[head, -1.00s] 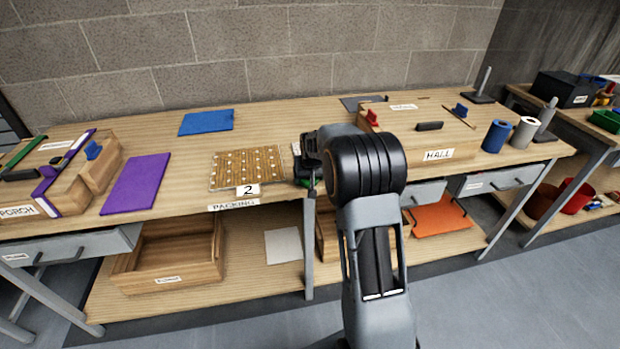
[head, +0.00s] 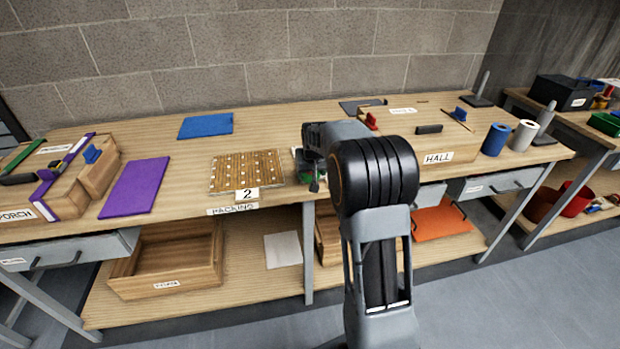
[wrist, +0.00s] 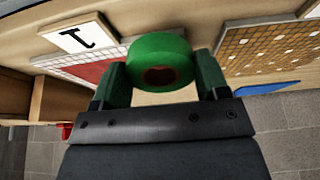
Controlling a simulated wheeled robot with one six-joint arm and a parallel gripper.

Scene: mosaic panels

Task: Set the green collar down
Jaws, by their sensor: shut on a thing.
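The green collar (wrist: 161,62) is a thick ring with a dark reddish-brown hole, held between my gripper's two fingertips in the wrist view. My gripper (wrist: 161,80) is shut on it. In the head view my gripper (head: 311,178) is at the front of the packing bench, just right of the pegboard marked 2, with a bit of green showing at its tip. My arm hides much of that spot. I cannot tell whether the collar touches anything below it.
The pegboard (head: 226,174) with white dots lies left of my gripper. A white card (wrist: 80,38) and a panel with a red area (wrist: 108,75) show in the wrist view. A purple sheet (head: 135,187) and a blue sheet (head: 206,125) lie farther left. The HALL box (head: 437,158) stands right.

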